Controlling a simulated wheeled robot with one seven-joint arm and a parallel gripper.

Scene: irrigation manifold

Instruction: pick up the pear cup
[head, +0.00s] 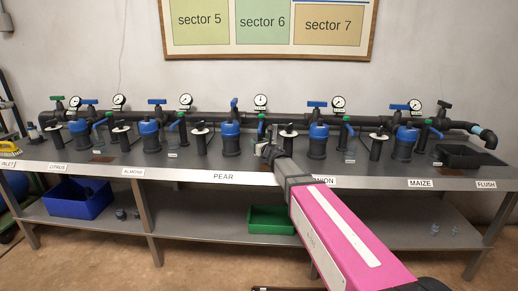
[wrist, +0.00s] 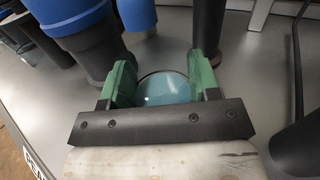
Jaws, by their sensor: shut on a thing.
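The pear cup (wrist: 165,88) is a round clear cup with teal liquid or a teal bottom, seen from above in the wrist view. My gripper (wrist: 164,84) has its green fingers on both sides of the cup and is shut on it. In the head view my gripper (head: 268,150) is at the bench, right of the PEAR label (head: 223,177); the cup is mostly hidden there. I cannot tell whether the cup still touches the bench top.
Blue-topped filters (head: 230,138) and black valve posts stand close around my gripper. Other clear cups (head: 350,150) stand along the bench (head: 390,172). A black pipe with gauges runs behind. A blue bin (head: 80,200) and a green bin (head: 270,220) sit on the lower shelf.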

